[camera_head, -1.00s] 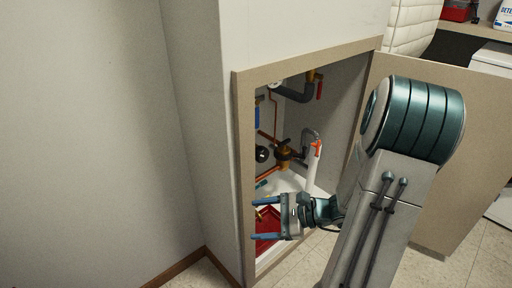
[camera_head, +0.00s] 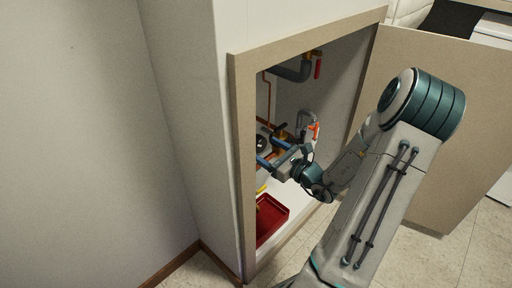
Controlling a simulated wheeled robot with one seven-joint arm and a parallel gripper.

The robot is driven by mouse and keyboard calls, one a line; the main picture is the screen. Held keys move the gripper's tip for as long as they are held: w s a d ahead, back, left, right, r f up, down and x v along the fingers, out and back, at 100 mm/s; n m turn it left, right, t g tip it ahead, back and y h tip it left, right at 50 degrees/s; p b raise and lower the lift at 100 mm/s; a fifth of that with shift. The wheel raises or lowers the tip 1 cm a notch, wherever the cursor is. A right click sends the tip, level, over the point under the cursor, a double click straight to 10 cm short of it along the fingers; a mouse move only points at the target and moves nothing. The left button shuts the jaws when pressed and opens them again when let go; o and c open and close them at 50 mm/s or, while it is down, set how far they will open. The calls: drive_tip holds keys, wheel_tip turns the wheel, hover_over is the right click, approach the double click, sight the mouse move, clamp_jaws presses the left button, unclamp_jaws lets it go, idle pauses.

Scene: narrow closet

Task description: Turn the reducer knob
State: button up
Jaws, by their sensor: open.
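A black round knob (camera_head: 260,142), which looks like the reducer knob, is inside the open closet on the pipework, beside a brass fitting (camera_head: 280,132). My gripper (camera_head: 265,149) is open, with its blue fingers pointing left into the closet. In this view the knob shows between and just beyond the two fingertips. I cannot tell whether the fingers touch it or how far in depth they are from it. The gripper and fingers hide part of the brass fitting and the pipes around it.
The closet's frame (camera_head: 240,170) stands close left of the fingers. Its open door (camera_head: 450,130) is at the right, behind my arm. A red tray (camera_head: 271,218) lies on the closet floor below. A grey pipe with a red lever (camera_head: 318,66) is above.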

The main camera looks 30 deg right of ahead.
sight(262, 147)
drive_tip(key=b+x, duration=0.1)
drive_tip(key=x, duration=0.4)
drive_tip(key=c, duration=1)
